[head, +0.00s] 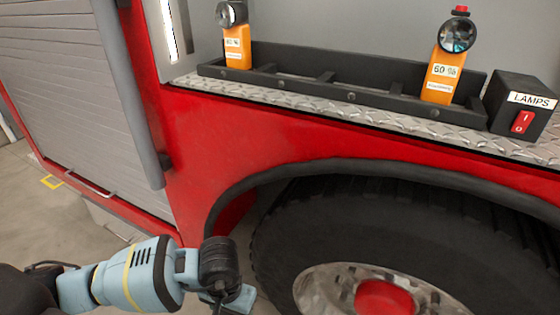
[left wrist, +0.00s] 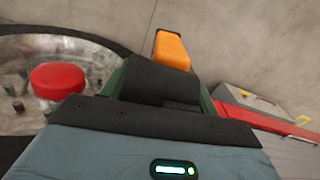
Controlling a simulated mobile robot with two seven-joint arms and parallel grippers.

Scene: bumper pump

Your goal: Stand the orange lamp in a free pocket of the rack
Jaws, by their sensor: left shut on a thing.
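In the left wrist view an orange lamp (left wrist: 172,50) juts out beyond my left gripper (left wrist: 160,84), which is shut on it. Only an orange end of the lamp shows clearly; much of the rest is hidden. In the head view my left arm reaches in at the bottom left, below and in front of the rack, and no orange of the held lamp shows there. The black rack (head: 333,93) lies on the tread-plate ledge. One orange lamp (head: 237,52) stands in its left end and another (head: 440,80), marked 60 %, near its right end. The pockets between them look empty.
A black LAMPS switch box (head: 524,104) with a red rocker stands right of the rack. The tread-plate ledge (head: 300,105) sits above the red bodywork. A big wheel (head: 400,245) and its dark arch are below. A grey shutter (head: 70,80) is at left.

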